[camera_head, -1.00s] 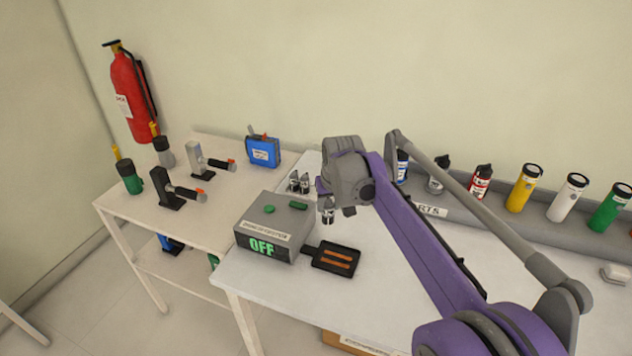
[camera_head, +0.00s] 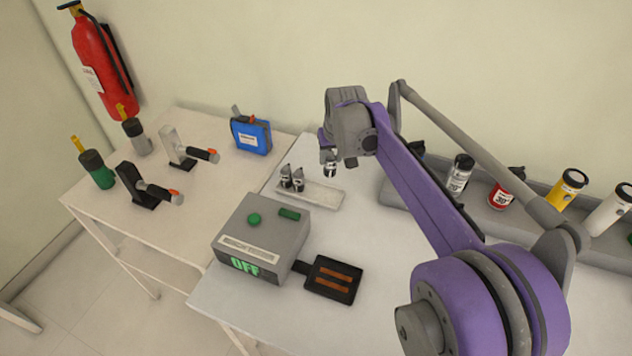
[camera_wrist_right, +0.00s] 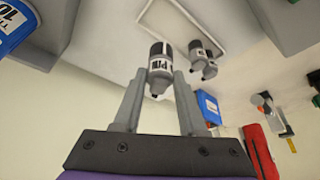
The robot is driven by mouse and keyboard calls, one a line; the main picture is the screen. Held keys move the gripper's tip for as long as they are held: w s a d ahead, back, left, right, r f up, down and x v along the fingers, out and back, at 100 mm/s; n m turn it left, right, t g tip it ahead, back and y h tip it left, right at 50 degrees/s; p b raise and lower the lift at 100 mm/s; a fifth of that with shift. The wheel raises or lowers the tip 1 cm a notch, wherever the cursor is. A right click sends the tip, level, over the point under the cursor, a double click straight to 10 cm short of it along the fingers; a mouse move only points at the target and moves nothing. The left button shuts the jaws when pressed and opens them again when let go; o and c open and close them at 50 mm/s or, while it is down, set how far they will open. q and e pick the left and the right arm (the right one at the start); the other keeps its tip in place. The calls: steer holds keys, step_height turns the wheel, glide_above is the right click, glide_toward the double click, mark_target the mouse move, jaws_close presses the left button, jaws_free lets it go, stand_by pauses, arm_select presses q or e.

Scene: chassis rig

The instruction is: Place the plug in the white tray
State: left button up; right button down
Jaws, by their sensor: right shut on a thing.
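The plug (camera_head: 330,169) is small and grey with a pale label. My right gripper (camera_head: 329,158) is shut on it and holds it above the right part of the white tray (camera_head: 322,198). Whether it touches the tray is hard to tell, but it looks raised. In the right wrist view the labelled plug (camera_wrist_right: 160,66) sits between the fingertips (camera_wrist_right: 159,76). Two similar plugs (camera_head: 292,179) stand at the tray's left end; they also show in the wrist view (camera_wrist_right: 202,58). My left gripper is not in view.
A grey tester box (camera_head: 262,238) reading OFF stands in front of the tray, with a black pad (camera_head: 332,279) beside it. A grey rack (camera_head: 482,215) with several coloured canisters lies to the right. A blue box (camera_head: 251,134) stands on the left table. The front tabletop is clear.

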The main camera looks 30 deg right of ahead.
mark_target(331, 169)
steer(key=f, duration=0.4)
steer(key=shift+s+a+f, duration=0.15)
steer(key=shift+s+f, duration=0.05)
steer(key=shift+f, duration=2.4)
steer(key=shift+f+b, duration=0.15)
steer(key=shift+b, duration=0.2)
steer(key=shift+c, duration=2.3)
jaws_free()
steer(key=p+v, duration=0.1)
steer(key=v, duration=1.1)
steer(key=s+a+f+n, duration=0.1)
steer(key=s+a+f, duration=0.3)
steer(key=s, duration=0.3)
steer(key=s+a+f+n, duration=0.1)
steer(key=s+a+f, duration=0.3)
steer(key=s, duration=0.4)
steer(key=s+a+f+n+t+y, duration=0.1)
steer(key=s+a+f, duration=0.3)
steer(key=s+a, duration=0.2)
steer(key=shift+s+a+f, duration=0.1)
steer(key=shift+s+f, duration=0.05)
steer(key=shift+s, duration=0.45)
steer(key=shift+s+a+f, duration=0.15)
steer(key=shift+s, duration=0.4)
